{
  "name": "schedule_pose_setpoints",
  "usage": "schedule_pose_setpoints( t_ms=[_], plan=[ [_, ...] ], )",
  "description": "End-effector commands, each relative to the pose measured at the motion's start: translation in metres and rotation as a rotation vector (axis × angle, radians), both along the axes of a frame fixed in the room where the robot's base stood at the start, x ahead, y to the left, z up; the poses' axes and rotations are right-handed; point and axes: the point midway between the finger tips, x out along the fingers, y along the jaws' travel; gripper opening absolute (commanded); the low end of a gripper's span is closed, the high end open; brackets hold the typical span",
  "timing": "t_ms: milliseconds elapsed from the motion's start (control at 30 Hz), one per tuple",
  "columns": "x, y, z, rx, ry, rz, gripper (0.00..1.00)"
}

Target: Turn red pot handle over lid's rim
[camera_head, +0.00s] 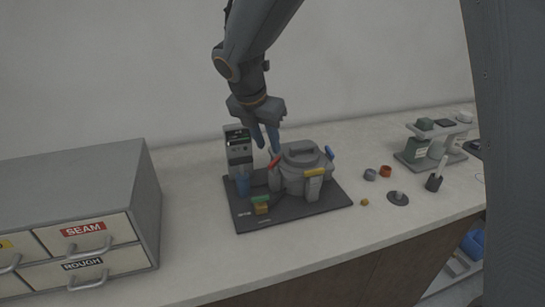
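The grey round pot (287,187) stands on a dark base plate (335,199), with a grey lid (301,155) on top. The red handle (275,161) is at the left of the lid's edge; I cannot tell whether it lies over the rim. A yellow handle (314,173) is at the front and a blue handle (329,152) at the right. My gripper (267,148) points down just above and behind the red handle. Its two blue fingers are apart with nothing visible between them. I cannot tell whether a finger touches the handle.
A drawer cabinet (140,193) is at left. Small parts (385,171) and a rack (417,151) are at right.

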Motion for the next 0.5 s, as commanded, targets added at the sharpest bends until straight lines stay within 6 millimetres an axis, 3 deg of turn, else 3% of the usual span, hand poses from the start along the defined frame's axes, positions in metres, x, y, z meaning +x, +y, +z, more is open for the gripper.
schedule_pose_setpoints(
  t_ms=[300, 500],
  plan=[
    [0.015, -0.011, -0.045, 0.001, 0.003, -0.005, 0.28],
    [0.02, -0.014, -0.059, 0.002, 0.001, -0.004, 0.28]
  ],
)
